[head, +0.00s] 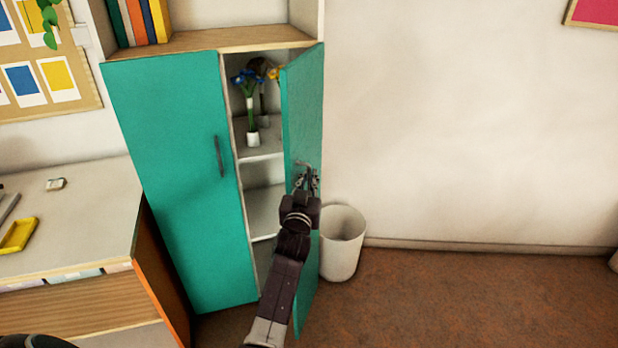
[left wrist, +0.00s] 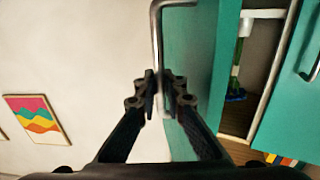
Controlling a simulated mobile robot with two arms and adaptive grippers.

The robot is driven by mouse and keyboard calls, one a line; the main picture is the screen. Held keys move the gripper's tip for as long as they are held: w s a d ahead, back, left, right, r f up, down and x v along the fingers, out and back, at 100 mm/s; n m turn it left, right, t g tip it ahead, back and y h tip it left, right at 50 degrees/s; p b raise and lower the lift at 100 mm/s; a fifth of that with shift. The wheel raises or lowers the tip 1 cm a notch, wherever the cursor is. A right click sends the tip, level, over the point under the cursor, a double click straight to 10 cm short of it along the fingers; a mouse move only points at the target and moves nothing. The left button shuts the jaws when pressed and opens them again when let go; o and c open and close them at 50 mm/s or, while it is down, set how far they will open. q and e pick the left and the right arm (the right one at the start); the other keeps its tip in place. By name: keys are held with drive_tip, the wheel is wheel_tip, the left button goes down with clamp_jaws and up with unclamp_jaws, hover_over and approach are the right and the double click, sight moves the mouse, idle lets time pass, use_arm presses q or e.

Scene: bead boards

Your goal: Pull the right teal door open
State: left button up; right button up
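The right teal door (head: 303,115) stands partly open, swung out from the cabinet, with shelves showing behind it. Its metal handle also shows in the left wrist view (left wrist: 155,40), running down between my fingers. My left gripper (head: 309,180) is at this handle; in the left wrist view its fingertips (left wrist: 163,95) are close together on either side of the bar and look closed on it. The left teal door (head: 175,190) is shut, with a dark vertical handle (head: 219,156). My right gripper is not in view.
A white bin (head: 342,245) stands on the floor just right of the open door. Flowers in a small vase (head: 252,125) stand on a cabinet shelf. A desk (head: 75,215) is at the left. The brown floor (head: 470,300) at the right is clear.

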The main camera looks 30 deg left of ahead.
use_arm(q)
drive_tip(key=shift+o, duration=0.4)
drive_tip(key=shift+s+d, duration=0.1)
drive_tip(key=v, duration=0.7)
drive_tip(key=shift+s, duration=0.25)
